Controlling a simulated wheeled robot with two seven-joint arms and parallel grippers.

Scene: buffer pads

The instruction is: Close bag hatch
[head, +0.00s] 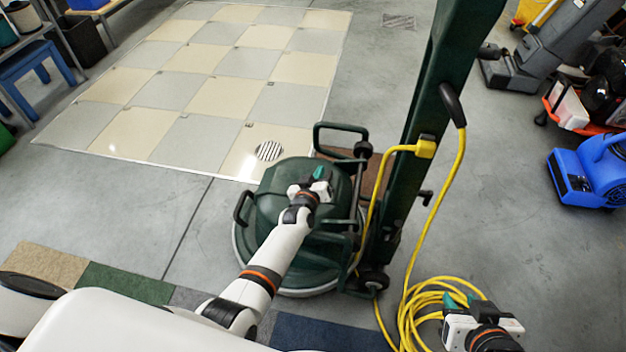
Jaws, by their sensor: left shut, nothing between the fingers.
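A dark green floor machine (285,265) with a round, domed base stands on the grey floor in the middle of the head view. Its tall green column (447,75) rises to the upper right. I cannot make out a bag hatch or tell whether one is open. My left gripper (319,174) is shut and empty over the top of the domed base. Whether it touches the surface is unclear, and the arm hides part of the dome. My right gripper (463,300) is at the lower right, right of the column, with its fingertips apart and nothing seen between them.
A yellow cable (456,170) hangs from the column and lies coiled on the floor near my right gripper. A blue blower (590,175) stands at the right. Checkered floor tiles (190,90) lie behind the machine. Carpet samples (125,283) lie in front.

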